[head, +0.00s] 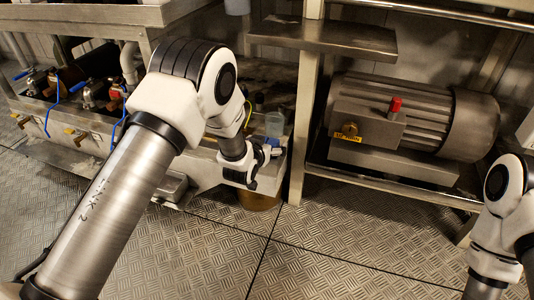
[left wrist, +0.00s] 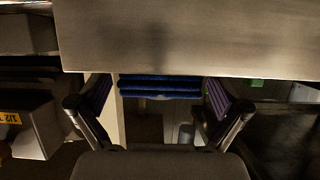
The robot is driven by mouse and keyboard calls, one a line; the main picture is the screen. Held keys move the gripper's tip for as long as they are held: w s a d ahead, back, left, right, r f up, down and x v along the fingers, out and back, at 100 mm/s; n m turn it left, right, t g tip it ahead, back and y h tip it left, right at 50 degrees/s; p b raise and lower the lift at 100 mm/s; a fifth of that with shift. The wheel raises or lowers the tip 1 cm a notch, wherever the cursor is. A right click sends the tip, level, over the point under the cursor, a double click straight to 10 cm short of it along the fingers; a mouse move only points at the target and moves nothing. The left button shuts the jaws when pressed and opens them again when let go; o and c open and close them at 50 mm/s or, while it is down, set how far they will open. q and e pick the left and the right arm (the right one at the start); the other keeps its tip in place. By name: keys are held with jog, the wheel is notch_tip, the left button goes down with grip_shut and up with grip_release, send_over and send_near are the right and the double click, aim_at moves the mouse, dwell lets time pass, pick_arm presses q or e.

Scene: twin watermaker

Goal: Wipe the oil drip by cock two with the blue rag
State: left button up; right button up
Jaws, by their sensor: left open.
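The blue rag (left wrist: 160,87) shows in the left wrist view as a folded blue stack under a pale metal edge, between the two finger sides. My left gripper (left wrist: 160,112) is open, and I cannot tell whether it touches the rag. In the head view my left gripper (head: 240,172) is by the end of the low metal bench, with a small blue patch (head: 267,150) beside it that may be the rag. Cocks with blue handles (head: 55,100) stand at the far left. I cannot make out which is cock two, nor any oil drip. My right gripper is out of view.
A metal shelf (head: 340,38) juts out above the bench. A clear cup (head: 274,124) stands near my left gripper, and a brown container (head: 258,201) is below it. A motor (head: 400,112) with a red knob sits on the right rack. The tread-plate floor (head: 330,255) is clear.

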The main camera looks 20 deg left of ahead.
pick_arm(q)
jog(key=shift+w, duration=0.15)
jog(key=c, duration=1.2)
